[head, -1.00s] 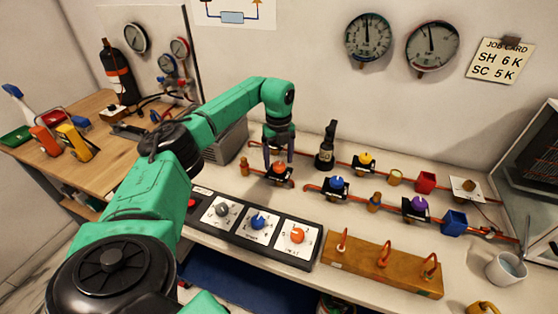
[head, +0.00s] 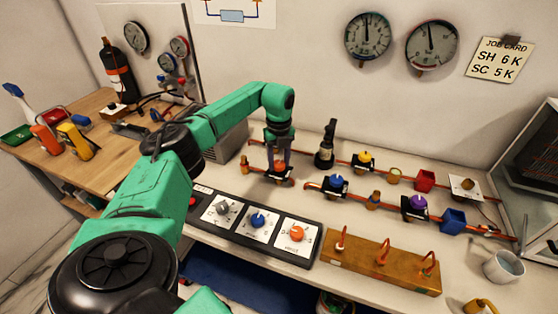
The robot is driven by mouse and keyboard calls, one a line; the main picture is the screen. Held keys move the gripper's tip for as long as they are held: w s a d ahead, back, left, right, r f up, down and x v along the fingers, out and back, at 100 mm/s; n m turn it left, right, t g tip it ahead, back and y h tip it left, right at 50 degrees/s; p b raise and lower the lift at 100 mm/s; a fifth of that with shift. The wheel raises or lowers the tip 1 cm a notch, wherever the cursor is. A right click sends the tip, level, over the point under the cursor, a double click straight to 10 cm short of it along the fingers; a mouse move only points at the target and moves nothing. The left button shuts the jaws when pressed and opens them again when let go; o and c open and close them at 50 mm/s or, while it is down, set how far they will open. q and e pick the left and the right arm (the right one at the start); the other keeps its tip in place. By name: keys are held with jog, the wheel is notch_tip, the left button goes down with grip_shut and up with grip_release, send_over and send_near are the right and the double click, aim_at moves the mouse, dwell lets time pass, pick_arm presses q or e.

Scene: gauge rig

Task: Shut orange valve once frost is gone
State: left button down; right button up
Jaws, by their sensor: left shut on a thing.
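The orange valve (head: 279,167) sits on a black mount on the copper pipe line at the back of the bench. My left gripper (head: 277,160) points down over it and is shut on its orange knob, which the fingers partly hide. The knob's exact angle cannot be told. An orange dial (head: 297,233) is on the control panel in front, apart from the gripper. Whether any frost shows on the pipes cannot be told at this size. My right gripper is not in view.
Blue (head: 337,182), yellow (head: 366,157) and purple (head: 418,203) valves stand to the right. A dark bottle (head: 326,145) stands close beside the gripper. A wooden block with copper hooks (head: 382,263) and a white mug (head: 503,266) are in front. Two gauges (head: 368,37) hang above.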

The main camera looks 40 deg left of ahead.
pick_arm(q)
jog(key=m+p, duration=0.1)
jog(key=m, duration=0.2)
jog(key=shift+r+m, duration=0.15)
jog(key=shift+m, duration=0.15)
jog(key=m+p, duration=0.1)
jog(key=m, duration=0.3)
jog(key=shift+m, duration=0.3)
jog(key=m, duration=0.4)
jog(key=shift+m, duration=2.5)
jog(key=shift+c, duration=1.6)
grip_release()
